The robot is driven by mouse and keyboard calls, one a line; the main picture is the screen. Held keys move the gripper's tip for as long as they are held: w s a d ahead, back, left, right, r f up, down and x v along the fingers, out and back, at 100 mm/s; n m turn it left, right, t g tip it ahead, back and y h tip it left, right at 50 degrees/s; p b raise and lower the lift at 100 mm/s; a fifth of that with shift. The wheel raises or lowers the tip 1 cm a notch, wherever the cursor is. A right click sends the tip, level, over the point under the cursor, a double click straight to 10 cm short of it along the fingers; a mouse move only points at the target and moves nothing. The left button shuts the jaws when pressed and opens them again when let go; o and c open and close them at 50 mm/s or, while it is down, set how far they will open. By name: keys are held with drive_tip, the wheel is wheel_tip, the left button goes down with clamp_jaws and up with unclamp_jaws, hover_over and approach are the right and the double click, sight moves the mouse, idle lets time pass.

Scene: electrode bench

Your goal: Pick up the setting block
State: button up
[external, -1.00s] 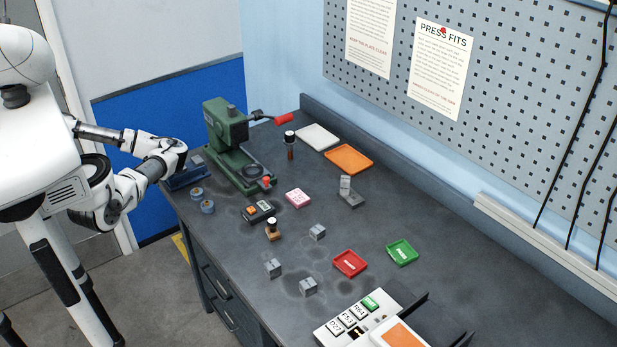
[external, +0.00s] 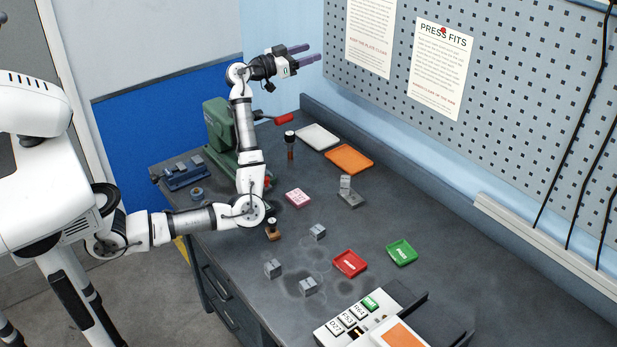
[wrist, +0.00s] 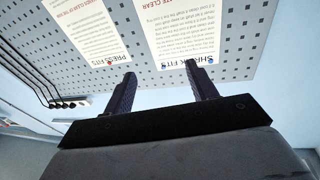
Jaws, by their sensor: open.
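Several small grey metal blocks stand on the dark bench: one (external: 317,232) near the middle, one (external: 273,268) nearer the front edge, and one (external: 308,287) beside it. A grey stepped block (external: 350,197) stands farther back, and a pink lettered block (external: 298,198) lies near my arm. I cannot tell which is the setting block. My gripper (external: 309,53) is raised high above the back of the bench, well away from every block, its fingers pointing at the pegboard. The wrist view shows its two fingers (wrist: 161,72) apart with nothing between them, and no block.
My arm stands in front of a green press (external: 218,125) with a red handle. A white tray (external: 318,136), an orange tray (external: 349,158), a red tray (external: 350,263) and a green tray (external: 402,252) lie on the bench. The pegboard (external: 540,110) rises behind.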

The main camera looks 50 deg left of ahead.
drive_tip(key=d+f+m+g+h+b, duration=0.1)
drive_tip(key=d+f+m+g+h, duration=0.2)
drive_tip(key=d, duration=0.9)
drive_tip(key=d+f+m+g+h, duration=0.1)
drive_tip(key=d+m+g+h, duration=0.3)
drive_tip(key=d, duration=0.8)
drive_tip(key=g+p, duration=0.3)
drive_tip(key=p, duration=0.4)
approach(344, 178)
drive_tip(key=shift+n+y, duration=0.3)
drive_tip(key=shift+y, duration=0.1)
drive_tip(key=b+x, duration=0.1)
drive_tip(key=x, duration=0.5)
drive_tip(key=b+x, duration=0.1)
drive_tip(key=x, duration=0.5)
drive_tip(key=shift+d+r, duration=0.15)
drive_tip(key=shift+d, duration=0.25)
drive_tip(key=shift+c, duration=0.5)
clamp_jaws()
